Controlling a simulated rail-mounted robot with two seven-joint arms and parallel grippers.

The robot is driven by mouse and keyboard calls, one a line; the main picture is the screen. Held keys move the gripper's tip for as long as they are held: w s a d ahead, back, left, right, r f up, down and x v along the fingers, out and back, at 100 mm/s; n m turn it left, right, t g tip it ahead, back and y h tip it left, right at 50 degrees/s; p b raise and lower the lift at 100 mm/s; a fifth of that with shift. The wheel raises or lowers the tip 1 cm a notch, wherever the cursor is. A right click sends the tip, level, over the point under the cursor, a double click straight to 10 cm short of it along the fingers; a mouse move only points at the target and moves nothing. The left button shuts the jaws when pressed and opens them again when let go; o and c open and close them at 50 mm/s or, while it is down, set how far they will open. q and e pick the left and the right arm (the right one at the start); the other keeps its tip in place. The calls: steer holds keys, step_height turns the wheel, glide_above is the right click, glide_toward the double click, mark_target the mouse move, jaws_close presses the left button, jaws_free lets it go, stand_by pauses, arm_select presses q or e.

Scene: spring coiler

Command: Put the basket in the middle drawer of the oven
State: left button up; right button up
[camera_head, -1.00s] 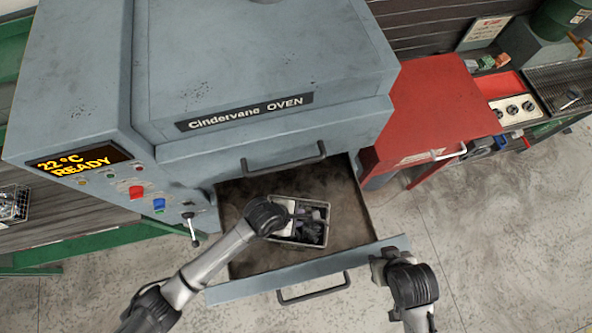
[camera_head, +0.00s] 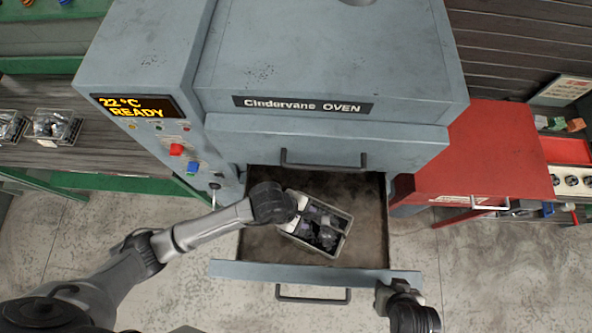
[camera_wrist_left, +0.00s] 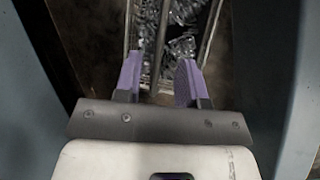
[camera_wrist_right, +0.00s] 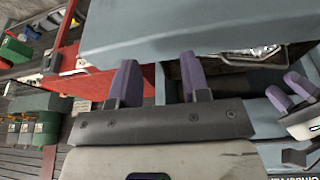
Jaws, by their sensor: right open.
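The grey oven (camera_head: 330,60) has one drawer (camera_head: 262,245) pulled out, below a closed front with a handle. The wire basket (camera_head: 345,243), filled with dark metal parts, sits inside this drawer, turned at an angle. My left gripper (camera_head: 290,208) is over the basket's left part; its purple fingers (camera_wrist_left: 158,78) are apart, above the basket (camera_wrist_left: 207,35). Whether they touch it is unclear. My right gripper (camera_head: 385,290) is at the right end of the drawer's front panel; its fingers (camera_wrist_right: 158,75) are apart near the panel's edge.
A red cabinet (camera_head: 490,150) stands close to the right of the oven. A bench on the left (camera_head: 90,165) carries more filled baskets (camera_head: 55,127). A control panel with a lever (camera_head: 214,190) is left of the drawer. Floor in front is clear.

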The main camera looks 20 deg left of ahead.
arm_select(q)
steer(key=shift+v, duration=2.5)
